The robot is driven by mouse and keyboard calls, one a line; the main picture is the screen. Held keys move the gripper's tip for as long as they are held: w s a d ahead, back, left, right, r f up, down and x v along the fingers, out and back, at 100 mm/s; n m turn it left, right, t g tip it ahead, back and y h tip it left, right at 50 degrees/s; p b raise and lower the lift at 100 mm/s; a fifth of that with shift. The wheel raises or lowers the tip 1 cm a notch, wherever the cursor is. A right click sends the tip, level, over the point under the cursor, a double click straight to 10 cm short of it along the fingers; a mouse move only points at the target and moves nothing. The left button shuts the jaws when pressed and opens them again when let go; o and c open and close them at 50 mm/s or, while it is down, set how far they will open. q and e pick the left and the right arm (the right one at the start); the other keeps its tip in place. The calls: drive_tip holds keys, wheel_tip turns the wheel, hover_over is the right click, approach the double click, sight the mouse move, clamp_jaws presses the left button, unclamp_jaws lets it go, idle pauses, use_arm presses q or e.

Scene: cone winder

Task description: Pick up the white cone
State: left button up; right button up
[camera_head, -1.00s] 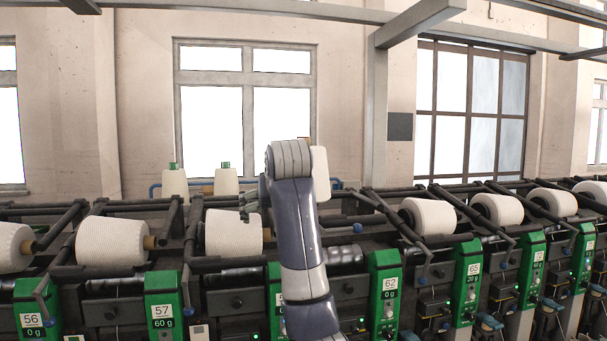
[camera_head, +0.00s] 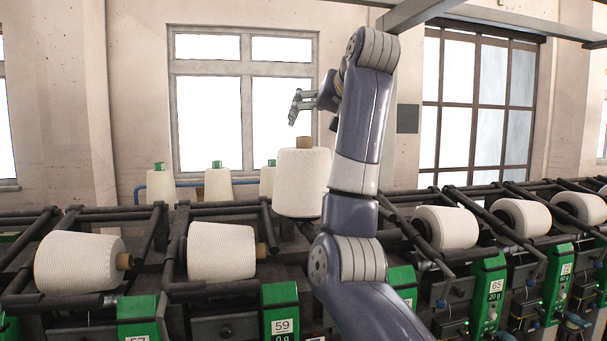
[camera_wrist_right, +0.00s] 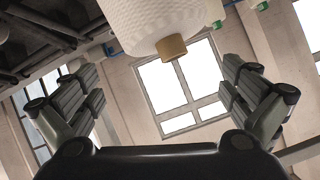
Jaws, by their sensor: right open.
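A large white cone (camera_head: 302,184) stands upright on the winder, just left of my arm, with a brown tube end on top. My right gripper (camera_head: 299,104) is above it, apart from it and empty. In the right wrist view the white cone (camera_wrist_right: 165,22) and its tube end (camera_wrist_right: 171,48) show at the top centre. There my right gripper (camera_wrist_right: 163,78) has its fingers spread wide. The cone's base is partly hidden by machine bars and my arm. My left gripper is not in view.
Other white cones lie on their sides along the winder, such as one at the left (camera_head: 80,262) and one near the middle (camera_head: 222,252). Smaller cones with green tops (camera_head: 218,184) stand behind. Dark bars (camera_head: 110,213) run along the machine. Air above is clear.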

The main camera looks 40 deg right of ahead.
sight(312, 148)
drive_tip(key=x, duration=0.2)
drive_tip(key=shift+w+d+f, duration=0.25)
drive_tip(key=p+x, duration=0.3)
drive_tip(key=shift+r, duration=0.1)
drive_tip(key=p+x, duration=0.1)
drive_tip(key=x, duration=0.1)
drive_tip(key=shift+w+f, duration=0.35)
drive_tip(key=shift+s, duration=0.3)
drive_tip(key=c, duration=1.2)
drive_tip(key=shift+r, duration=0.25)
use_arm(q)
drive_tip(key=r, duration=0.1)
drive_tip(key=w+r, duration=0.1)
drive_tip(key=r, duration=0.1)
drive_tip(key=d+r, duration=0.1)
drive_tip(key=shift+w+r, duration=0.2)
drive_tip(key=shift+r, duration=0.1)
